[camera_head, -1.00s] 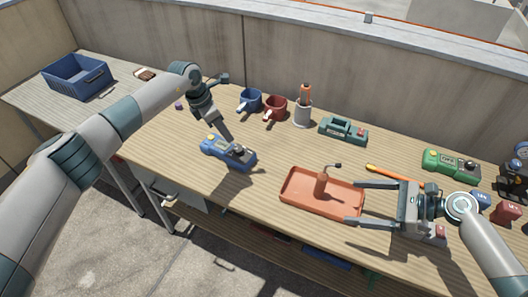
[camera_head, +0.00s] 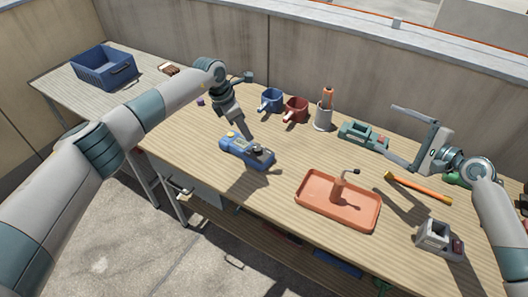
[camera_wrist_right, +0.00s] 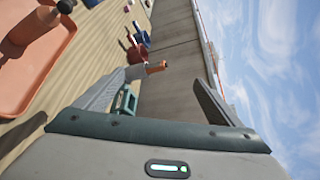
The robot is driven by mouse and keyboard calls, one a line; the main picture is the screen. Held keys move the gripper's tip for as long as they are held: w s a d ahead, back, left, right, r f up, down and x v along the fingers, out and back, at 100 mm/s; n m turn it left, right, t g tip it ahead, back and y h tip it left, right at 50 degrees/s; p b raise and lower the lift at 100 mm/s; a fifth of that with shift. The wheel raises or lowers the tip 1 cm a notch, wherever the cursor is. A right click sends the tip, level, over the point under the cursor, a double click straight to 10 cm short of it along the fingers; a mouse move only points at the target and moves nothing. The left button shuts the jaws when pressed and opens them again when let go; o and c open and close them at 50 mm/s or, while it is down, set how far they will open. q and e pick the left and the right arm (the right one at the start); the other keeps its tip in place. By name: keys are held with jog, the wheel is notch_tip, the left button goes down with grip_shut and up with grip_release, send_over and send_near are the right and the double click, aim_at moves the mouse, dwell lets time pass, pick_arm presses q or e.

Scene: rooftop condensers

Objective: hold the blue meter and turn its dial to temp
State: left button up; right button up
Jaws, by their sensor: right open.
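The blue meter (camera_head: 240,148) is left of centre on the wooden workbench, with a yellow button at its left end and a dark dial (camera_head: 262,152) toward its right end. My left gripper (camera_head: 243,131) points down from behind onto the meter's middle. Its fingers are seen edge-on, so their grip on the meter is unclear. My right gripper (camera_head: 389,132) is open and empty, high over the bench's right half, well apart from the meter, its fingers pointing left.
Blue (camera_head: 272,98) and red (camera_head: 295,109) mugs, a white canister (camera_head: 323,117) and a green device (camera_head: 363,137) stand behind. An orange-handled tool (camera_head: 420,188) and grey device (camera_head: 437,238) are at right.

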jog(key=w+a+f, duration=0.4)
jog(key=w+f, duration=0.1)
jog(key=w, duration=0.1)
jog(key=g+y, duration=0.2)
jog(key=g, duration=0.3)
send_over(249, 149)
jog(key=d, duration=0.5)
jog(key=f, duration=0.6)
jog(key=shift+w+a, duration=0.2)
jog(key=shift+w, duration=0.2)
jog(key=s+f+m, duration=0.1)
jog(key=f+m, duration=0.1)
jog(key=s+f+m, duration=0.1)
jog(key=f+m, duration=0.1)
jog(key=m, duration=0.1)
jog(key=s+f+m, duration=0.2)
jog(key=shift+d+f+y, duration=0.15)
jog(key=shift+f+y, duration=0.2)
jog(key=shift+y, duration=0.05)
jog(key=shift+s+f+m+t, duration=0.35)
jog(key=shift+f+m, duration=0.2)
jog(key=shift+m, duration=0.35)
jog(key=shift+d, duration=0.1)
jog(key=shift+w, duration=0.15)
jog(key=shift+x, duration=3.7)
